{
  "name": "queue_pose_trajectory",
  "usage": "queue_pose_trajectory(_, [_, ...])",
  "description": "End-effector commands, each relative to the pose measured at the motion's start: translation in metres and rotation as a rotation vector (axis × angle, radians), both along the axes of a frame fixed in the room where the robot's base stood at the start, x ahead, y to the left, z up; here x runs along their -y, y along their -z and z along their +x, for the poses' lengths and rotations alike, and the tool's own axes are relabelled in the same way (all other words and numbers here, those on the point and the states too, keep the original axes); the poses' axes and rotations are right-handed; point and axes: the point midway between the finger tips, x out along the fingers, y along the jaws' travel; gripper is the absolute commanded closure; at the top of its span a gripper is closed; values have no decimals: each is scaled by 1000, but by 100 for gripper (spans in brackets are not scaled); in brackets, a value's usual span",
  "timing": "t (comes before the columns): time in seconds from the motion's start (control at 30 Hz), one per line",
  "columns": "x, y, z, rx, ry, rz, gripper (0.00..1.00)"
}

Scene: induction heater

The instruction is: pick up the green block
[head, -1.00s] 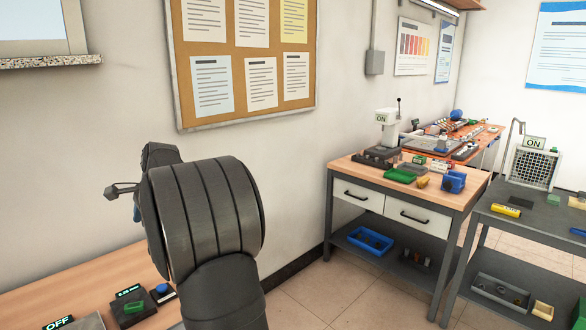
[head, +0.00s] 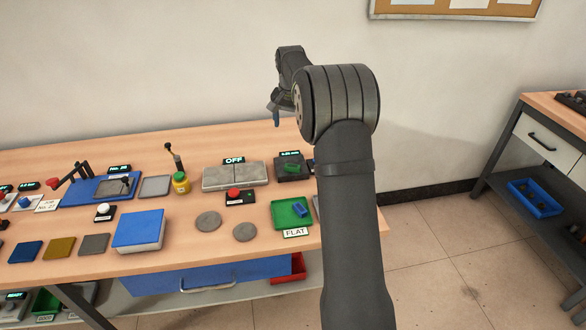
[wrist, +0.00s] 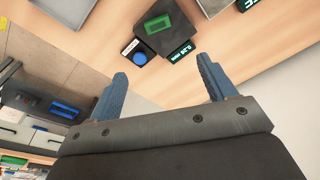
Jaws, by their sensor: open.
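The green block (head: 291,169) lies on a small black device (head: 283,176) with a lit display, at the right part of the wooden bench. In the wrist view the green block (wrist: 158,24) shows near the top centre on the same device. My gripper (wrist: 162,68) is open and empty, its two blue fingers spread, with the block beyond and apart from the fingertips. In the head view my gripper (head: 276,118) is above the bench, higher in the picture than the block, and partly hidden by my arm.
A grey plate unit (head: 234,177) marked OFF stands left of the device. A green tray (head: 281,222) with a blue block and FLAT label is in front. The wall is behind the bench.

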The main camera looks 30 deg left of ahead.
Motion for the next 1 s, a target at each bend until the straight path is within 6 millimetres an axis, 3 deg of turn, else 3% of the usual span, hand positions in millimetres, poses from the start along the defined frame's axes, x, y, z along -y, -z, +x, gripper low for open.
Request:
queue_pose_trajectory(0.23, [-11, 28, 2, 17, -95, -41, 24])
queue_pose_trajectory(0.7, [-15, 120, 14, 16, -92, -39, 24])
queue_pose_trajectory(1.0, [-14, 138, 16, 17, -91, -37, 24])
